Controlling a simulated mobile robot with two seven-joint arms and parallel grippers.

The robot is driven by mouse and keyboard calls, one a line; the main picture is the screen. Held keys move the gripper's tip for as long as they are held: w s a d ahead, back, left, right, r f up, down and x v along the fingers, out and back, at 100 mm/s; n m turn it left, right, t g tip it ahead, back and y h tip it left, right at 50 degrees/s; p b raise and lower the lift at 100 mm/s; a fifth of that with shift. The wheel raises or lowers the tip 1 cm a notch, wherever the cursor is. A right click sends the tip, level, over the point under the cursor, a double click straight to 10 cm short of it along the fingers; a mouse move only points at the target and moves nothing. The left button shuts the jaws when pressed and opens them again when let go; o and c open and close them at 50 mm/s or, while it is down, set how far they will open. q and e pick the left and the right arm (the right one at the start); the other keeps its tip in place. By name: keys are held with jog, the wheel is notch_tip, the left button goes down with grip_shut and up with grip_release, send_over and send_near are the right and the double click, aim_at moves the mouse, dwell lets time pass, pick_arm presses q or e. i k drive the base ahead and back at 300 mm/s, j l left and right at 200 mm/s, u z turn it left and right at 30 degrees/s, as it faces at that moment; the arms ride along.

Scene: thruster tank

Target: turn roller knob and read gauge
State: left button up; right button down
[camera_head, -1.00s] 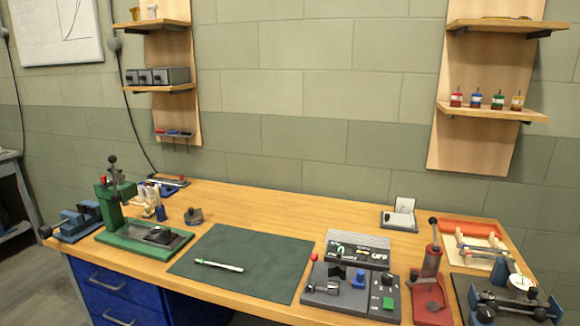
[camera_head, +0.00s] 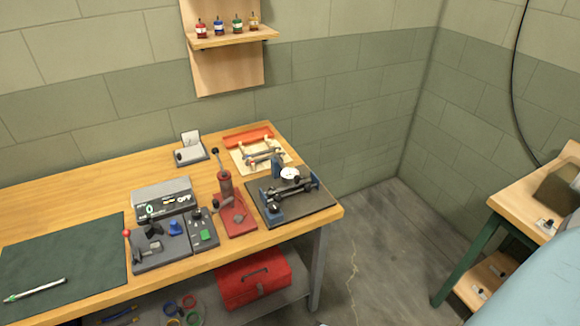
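A dark base plate (camera_head: 318,210) at the right end of the workbench carries a blue and black roller fixture (camera_head: 292,190). A round white dial gauge (camera_head: 290,174) stands at the back of this fixture; its reading is too small to make out. A dark round knob (camera_head: 273,208) appears at the fixture's front left, on a blue block; I cannot tell for sure that it is the roller knob. Neither of my grippers shows in the head view.
A red press (camera_head: 232,205) stands left of the fixture, and an orange-edged tray (camera_head: 249,137) lies behind it. A red toolbox (camera_head: 252,278) sits on the shelf below. Open floor (camera_head: 375,240) separates the bench from another wooden table (camera_head: 520,212) at right.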

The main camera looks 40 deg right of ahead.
aim_at(273, 208)
jog(key=z, duration=1.05)
